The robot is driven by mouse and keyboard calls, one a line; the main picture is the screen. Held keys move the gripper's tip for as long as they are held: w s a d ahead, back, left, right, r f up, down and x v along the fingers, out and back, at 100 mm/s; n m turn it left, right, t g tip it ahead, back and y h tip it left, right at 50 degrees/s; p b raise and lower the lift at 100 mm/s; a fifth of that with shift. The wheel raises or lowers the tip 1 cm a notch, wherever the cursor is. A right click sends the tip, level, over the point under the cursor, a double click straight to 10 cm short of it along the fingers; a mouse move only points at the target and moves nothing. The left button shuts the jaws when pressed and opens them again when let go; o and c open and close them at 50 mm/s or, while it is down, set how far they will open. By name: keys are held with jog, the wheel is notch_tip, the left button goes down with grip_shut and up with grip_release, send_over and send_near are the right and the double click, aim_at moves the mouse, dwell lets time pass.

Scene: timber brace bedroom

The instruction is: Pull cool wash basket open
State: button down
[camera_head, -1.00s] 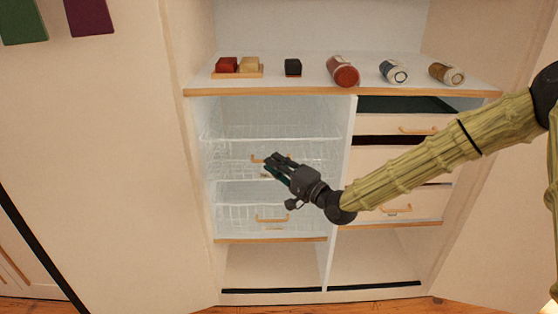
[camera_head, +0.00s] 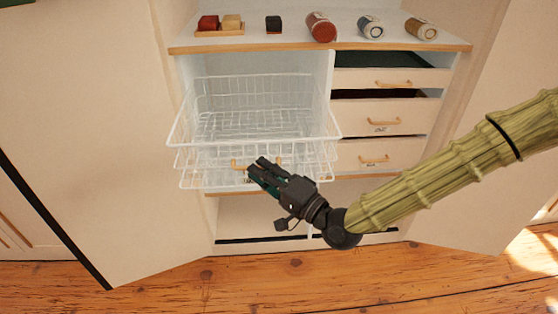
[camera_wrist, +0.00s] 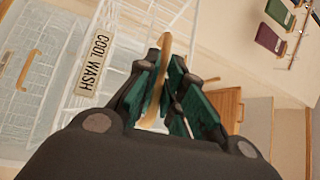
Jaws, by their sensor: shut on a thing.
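The cool wash basket (camera_head: 205,125) is a white wire basket standing well out of the left cabinet bay, and it looks empty. Its wooden handle (camera_wrist: 163,75) is between the green-padded fingers of my gripper (camera_wrist: 160,90) in the wrist view. The "COOL WASH" label (camera_wrist: 95,70) is on the wire front beside it. In the head view my gripper (camera_head: 262,170) is shut on the handle at the basket's front, hiding part of it. A second wire basket with its own wooden handle (camera_wrist: 28,70) shows at the left of the wrist view.
Drawers with wooden handles (camera_head: 383,122) fill the right bay. The shelf above holds small blocks (camera_head: 274,24) and several jars (camera_head: 321,27). Large pale panels flank the cabinet. The wooden floor (camera_head: 250,285) in front is clear.

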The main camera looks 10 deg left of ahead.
jog(key=shift+s, duration=0.2)
jog(key=c, duration=1.5)
grip_release()
jog(key=shift+d, duration=0.15)
jog(key=v, duration=1.2)
